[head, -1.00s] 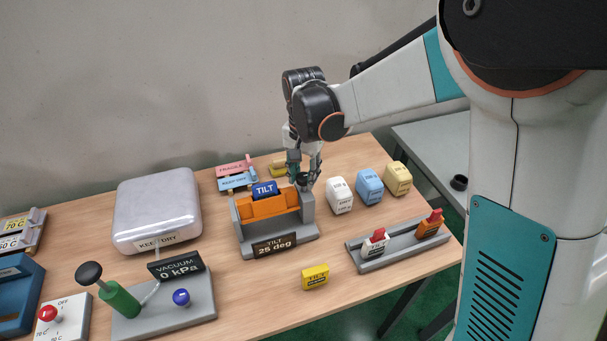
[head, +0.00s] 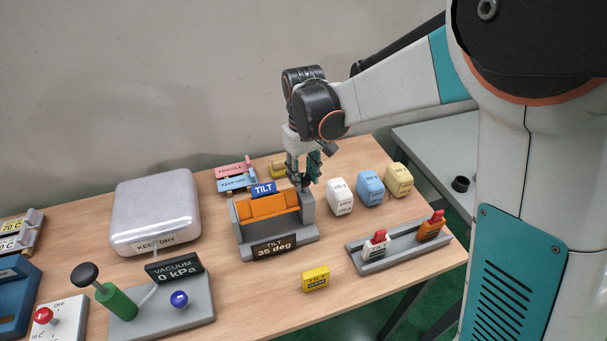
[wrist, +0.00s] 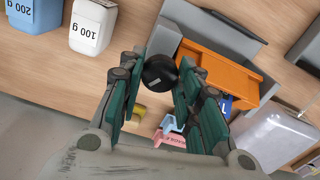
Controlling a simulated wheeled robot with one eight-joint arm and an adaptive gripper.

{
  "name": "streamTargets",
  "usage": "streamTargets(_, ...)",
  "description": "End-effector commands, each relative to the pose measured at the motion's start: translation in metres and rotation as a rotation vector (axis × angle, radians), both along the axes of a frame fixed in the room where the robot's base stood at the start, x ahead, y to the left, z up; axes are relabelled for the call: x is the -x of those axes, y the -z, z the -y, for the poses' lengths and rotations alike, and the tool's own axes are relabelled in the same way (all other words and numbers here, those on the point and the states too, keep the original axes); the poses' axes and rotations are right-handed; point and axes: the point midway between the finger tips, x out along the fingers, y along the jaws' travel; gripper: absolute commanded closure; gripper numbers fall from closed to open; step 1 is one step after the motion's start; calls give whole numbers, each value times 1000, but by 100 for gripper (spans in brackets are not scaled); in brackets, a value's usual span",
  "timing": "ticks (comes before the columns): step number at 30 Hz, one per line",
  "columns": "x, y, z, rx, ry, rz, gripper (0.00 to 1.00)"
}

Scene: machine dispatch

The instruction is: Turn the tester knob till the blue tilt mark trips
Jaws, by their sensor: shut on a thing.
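The tilt tester (head: 308,207) is a grey frame with an orange cradle (head: 268,207) that leans in it. The blue TILT mark (head: 264,189) rides in the cradle. The front display (head: 274,248) reads TILT 35 deg. The black round knob (wrist: 160,72) is on the tester's right side. My gripper (head: 304,181) points down over that right side, its green-padded fingers shut on the knob. In the wrist view the fingers (wrist: 158,90) stand on both sides of the knob.
White, blue and yellow weights (head: 369,188) stand close on the right. A yellow block (head: 316,278) is in front. The vacuum station (head: 165,310) and metal case (head: 155,210) are left. Pink and blue tags (head: 236,177) lie behind.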

Motion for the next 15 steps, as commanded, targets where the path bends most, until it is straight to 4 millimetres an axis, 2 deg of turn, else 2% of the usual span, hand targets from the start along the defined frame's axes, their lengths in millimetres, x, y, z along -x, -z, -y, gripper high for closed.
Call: streamTargets(15, -1, 0, 0, 0, -489, 1, 92)
